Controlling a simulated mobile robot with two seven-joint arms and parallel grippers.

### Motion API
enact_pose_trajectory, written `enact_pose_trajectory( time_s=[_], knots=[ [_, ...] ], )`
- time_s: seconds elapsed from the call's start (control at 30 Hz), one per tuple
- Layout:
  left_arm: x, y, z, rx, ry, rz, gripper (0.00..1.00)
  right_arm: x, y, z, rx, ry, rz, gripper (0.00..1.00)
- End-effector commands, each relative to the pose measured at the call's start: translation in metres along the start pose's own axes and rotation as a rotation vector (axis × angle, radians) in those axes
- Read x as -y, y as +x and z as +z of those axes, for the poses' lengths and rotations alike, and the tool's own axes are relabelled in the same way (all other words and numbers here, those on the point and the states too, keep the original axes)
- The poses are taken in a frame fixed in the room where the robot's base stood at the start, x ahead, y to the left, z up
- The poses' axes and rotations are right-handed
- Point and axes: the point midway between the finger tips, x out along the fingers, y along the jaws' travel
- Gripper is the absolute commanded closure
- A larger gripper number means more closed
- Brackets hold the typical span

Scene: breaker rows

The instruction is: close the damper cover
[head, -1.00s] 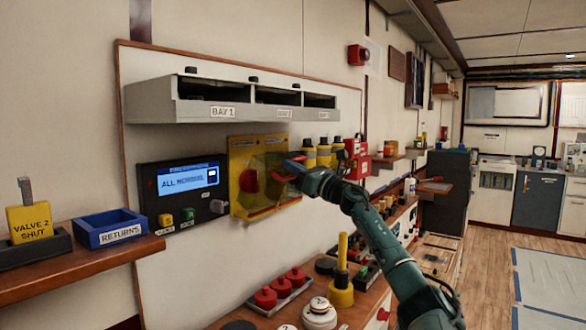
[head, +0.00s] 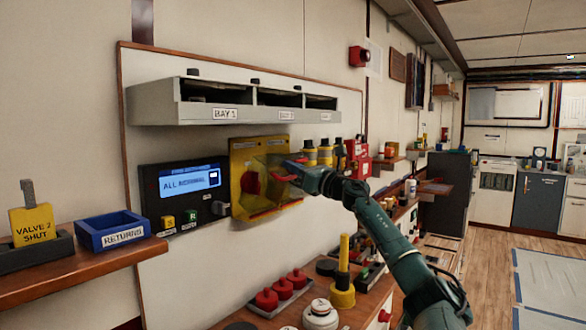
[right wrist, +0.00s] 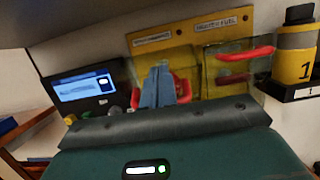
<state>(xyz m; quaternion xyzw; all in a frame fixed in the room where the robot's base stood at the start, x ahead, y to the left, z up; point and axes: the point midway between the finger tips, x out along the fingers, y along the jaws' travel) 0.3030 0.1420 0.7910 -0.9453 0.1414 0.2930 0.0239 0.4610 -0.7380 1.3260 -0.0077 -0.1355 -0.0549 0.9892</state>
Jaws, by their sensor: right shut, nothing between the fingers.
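A yellow panel (head: 240,150) with a red part (head: 251,183) on it hangs on the wall board. A clear, yellowish cover (head: 284,191) with red edging stands out from the panel's right side, at an angle. My right gripper (head: 290,166) is shut and empty, at this cover. In the right wrist view its blue fingers (right wrist: 158,86) overlap a red part (right wrist: 183,90) on the left yellow plate (right wrist: 165,42); contact cannot be told. A right yellow plate, labelled with FUEL, has a clear cover with a red handle (right wrist: 245,54). My left gripper is out of view.
A dark display unit (head: 186,190) is left of the panel. Yellow-and-black cylinders (head: 325,155) stand right of it, close to my wrist. A grey bay shelf (head: 175,110) overhangs above. Below, a wooden bench holds red knobs (head: 267,298) and a yellow post (head: 343,270).

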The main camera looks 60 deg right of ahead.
Motion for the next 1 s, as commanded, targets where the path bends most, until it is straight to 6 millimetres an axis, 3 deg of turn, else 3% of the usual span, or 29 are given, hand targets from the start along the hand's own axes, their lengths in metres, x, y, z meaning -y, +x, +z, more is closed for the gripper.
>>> enact_pose_trajectory(
  time_s=[1.0],
  knots=[
    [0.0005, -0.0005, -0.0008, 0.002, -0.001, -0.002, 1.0, 0.0017, 0.0023, 0.0025, -0.068, 0.0, 0.0, 1.0]
  ],
)
